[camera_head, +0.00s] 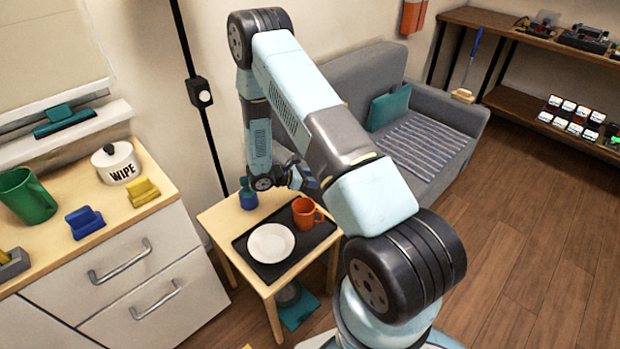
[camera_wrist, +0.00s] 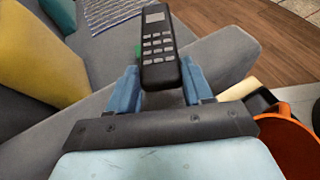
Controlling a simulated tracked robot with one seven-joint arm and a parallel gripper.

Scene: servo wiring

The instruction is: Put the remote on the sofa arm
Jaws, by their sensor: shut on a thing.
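My gripper (camera_wrist: 161,84) has its two blue fingers shut on the black remote (camera_wrist: 157,48), which shows its grey keys in the wrist view. The remote is held pointing away from the wrist, over the grey sofa (camera_wrist: 90,60). The near sofa arm (camera_wrist: 225,55) runs behind and below the remote; the gap between them is hard to judge. In the head view my arm hides the remote and most of the near side of the sofa (camera_head: 350,75).
A side table (camera_head: 213,219) holds a dark tray (camera_head: 288,267) with a white plate (camera_head: 271,243) and an orange mug (camera_head: 304,212); a blue bottle (camera_head: 248,196) stands behind. A yellow cushion (camera_wrist: 40,55) and striped cloth (camera_head: 424,147) lie on the sofa.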

